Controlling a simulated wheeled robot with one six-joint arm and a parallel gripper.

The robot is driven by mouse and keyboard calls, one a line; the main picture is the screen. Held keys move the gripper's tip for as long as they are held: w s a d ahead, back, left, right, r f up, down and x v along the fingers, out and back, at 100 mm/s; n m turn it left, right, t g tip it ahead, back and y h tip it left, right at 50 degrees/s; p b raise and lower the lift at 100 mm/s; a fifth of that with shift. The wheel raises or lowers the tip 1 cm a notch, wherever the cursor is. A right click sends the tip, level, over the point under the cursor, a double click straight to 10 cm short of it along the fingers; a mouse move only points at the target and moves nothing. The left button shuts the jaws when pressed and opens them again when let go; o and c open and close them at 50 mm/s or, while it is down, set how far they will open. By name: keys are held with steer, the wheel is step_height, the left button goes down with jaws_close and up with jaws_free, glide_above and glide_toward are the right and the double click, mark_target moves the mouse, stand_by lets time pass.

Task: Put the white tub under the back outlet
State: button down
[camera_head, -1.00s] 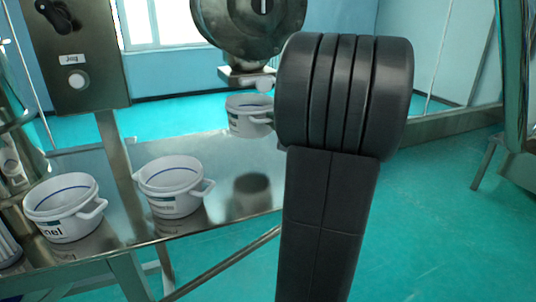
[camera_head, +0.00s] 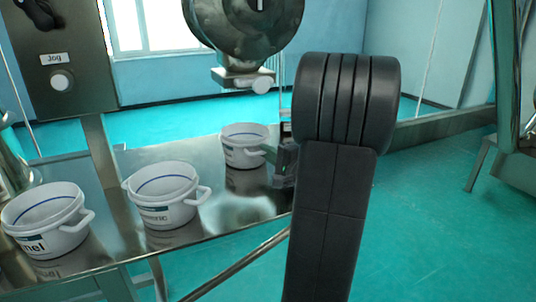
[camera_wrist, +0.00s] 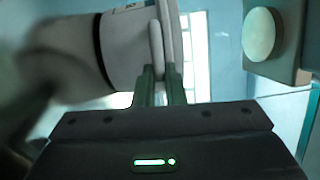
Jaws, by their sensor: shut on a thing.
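Three white tubs stand in the head view, at the left (camera_head: 45,222), in the middle (camera_head: 162,195) and farther back (camera_head: 243,148). My gripper (camera_head: 284,165) is shut on the handle of the back tub. In the wrist view, my gripper's fingers (camera_wrist: 162,88) pinch that handle, and the tub's wall (camera_wrist: 125,45) fills the upper left. The held tub is upright, on or just above the metal table (camera_head: 215,222); I cannot tell if it touches. A spout (camera_head: 245,78) hangs under the round metal machine (camera_head: 243,30), above and behind the held tub. My arm hides what lies to its right.
A metal control box (camera_head: 55,60) with a round button labelled "Jog" stands at the left on a post. Open floor (camera_head: 440,220) lies to the right.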

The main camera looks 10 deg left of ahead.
steer(key=c, duration=1.5)
jaws_free()
steer(key=b+v, duration=0.1)
steer(key=v, duration=1.1)
